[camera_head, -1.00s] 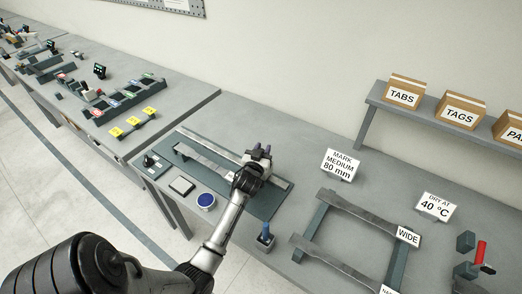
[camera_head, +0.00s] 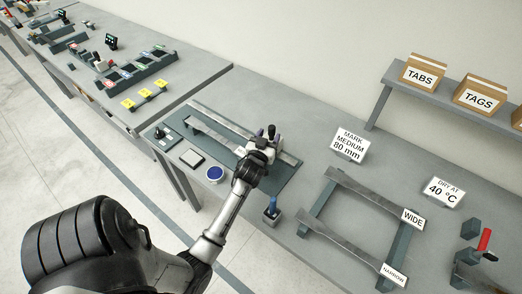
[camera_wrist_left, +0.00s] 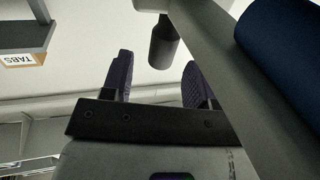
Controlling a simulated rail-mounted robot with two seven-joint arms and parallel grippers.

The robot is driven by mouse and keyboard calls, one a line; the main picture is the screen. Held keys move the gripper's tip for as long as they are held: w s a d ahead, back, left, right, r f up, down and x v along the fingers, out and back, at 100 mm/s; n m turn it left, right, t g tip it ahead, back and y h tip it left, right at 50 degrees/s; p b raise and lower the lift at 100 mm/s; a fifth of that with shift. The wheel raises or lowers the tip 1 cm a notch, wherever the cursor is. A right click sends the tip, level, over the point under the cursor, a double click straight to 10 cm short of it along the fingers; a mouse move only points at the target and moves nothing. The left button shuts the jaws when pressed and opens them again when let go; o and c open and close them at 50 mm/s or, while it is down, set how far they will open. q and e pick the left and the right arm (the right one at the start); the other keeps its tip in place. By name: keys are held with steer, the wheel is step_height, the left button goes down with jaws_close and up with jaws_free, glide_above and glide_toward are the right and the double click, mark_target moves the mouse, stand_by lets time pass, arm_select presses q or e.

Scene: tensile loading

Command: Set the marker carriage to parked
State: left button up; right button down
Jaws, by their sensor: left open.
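A pale carriage block (camera_head: 262,146) sits on the long grey rail (camera_head: 212,128) of the dark marking board (camera_head: 283,180) in the head view, partly hidden by my left gripper. I cannot read its setting. My left gripper (camera_head: 266,132) is at the block, with its fingers open. In the left wrist view the open gripper (camera_wrist_left: 158,72) has a dark knob (camera_wrist_left: 163,45) showing between and beyond its fingers. I cannot tell whether either finger touches it. A grey bar and a dark blue cylinder (camera_wrist_left: 285,45) fill the right side there. My right gripper is not in view.
A "mark medium 80 mm" sign (camera_head: 349,145) stands behind. A specimen rack (camera_head: 313,212) lies to the right.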

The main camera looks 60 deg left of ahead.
arm_select(q)
steer(key=v, duration=0.8)
steer(key=shift+s+d, duration=0.1)
